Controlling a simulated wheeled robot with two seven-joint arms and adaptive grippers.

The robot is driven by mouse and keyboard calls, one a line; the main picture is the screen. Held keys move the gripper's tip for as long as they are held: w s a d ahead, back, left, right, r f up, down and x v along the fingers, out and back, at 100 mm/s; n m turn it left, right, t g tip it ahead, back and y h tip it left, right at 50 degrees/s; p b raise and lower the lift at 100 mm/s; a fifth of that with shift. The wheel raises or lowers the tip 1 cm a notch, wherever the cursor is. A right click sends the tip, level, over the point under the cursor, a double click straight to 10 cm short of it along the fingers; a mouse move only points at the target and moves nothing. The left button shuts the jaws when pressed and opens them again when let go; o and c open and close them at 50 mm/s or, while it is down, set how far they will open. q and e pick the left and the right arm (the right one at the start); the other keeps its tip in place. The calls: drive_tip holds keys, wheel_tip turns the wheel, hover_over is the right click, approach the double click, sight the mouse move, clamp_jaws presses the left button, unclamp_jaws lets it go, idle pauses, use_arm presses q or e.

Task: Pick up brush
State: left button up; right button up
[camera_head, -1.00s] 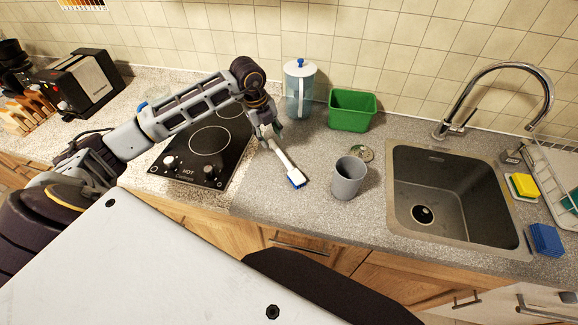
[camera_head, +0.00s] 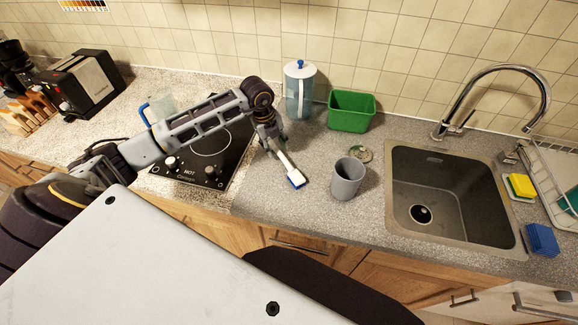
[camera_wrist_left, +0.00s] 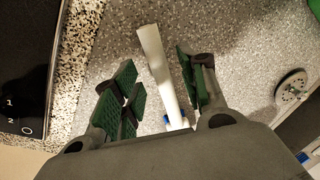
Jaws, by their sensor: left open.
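The brush lies on the grey speckled counter between the hob and the grey cup. It has a white handle (camera_head: 284,161) and a blue-bristled head (camera_head: 296,179) that points toward the front edge. My left gripper (camera_head: 273,147) is over the far end of the handle. In the left wrist view the fingers (camera_wrist_left: 155,95) are spread, with the white handle (camera_wrist_left: 158,70) between them and not gripped. The brush's blue end (camera_wrist_left: 175,122) is partly hidden by the gripper body there. My right gripper is not in view.
A grey cup (camera_head: 347,178) stands right of the brush. A green bin (camera_head: 351,111) and a lidded jug (camera_head: 299,92) stand behind. The black hob (camera_head: 212,160) is to the left and the sink (camera_head: 455,190) to the right.

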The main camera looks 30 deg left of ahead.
use_arm(q)
drive_tip(key=shift+w+d+f, duration=0.1)
drive_tip(key=shift+w+f, duration=0.05)
drive_tip(key=shift+f, duration=0.9)
drive_tip(key=shift+c, duration=0.2)
clamp_jaws()
